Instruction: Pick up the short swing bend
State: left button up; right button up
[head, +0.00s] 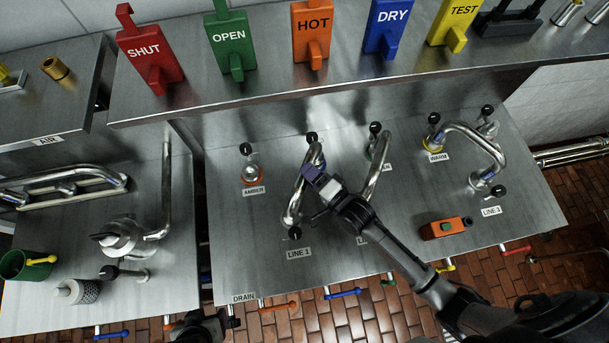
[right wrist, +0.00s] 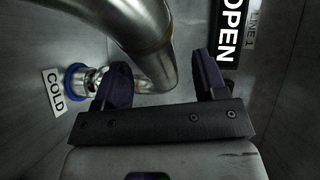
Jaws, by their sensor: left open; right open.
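A bent steel pipe (head: 302,190) rises from the LINE 1 port on the middle steel panel; I take it for the short swing bend, though no label names it. My right gripper (head: 318,180) is over it. In the right wrist view a steel bend (right wrist: 153,45) passes between the open fingers of the right gripper (right wrist: 162,80), which are not closed on it. The right gripper hides part of the pipe in the head view. My left gripper (head: 230,318) is low at the bottom edge, mostly cut off, and away from the pipe.
Other bends stand at right, one by the WARM port (head: 480,140) and one near the middle (head: 378,168). A blue-collared COLD port (right wrist: 78,80) is close to the right gripper. An orange block (head: 446,228) lies at front right.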

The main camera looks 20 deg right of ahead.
jog(key=shift+x, duration=0.95)
jog(key=shift+c, duration=0.3)
grip_shut()
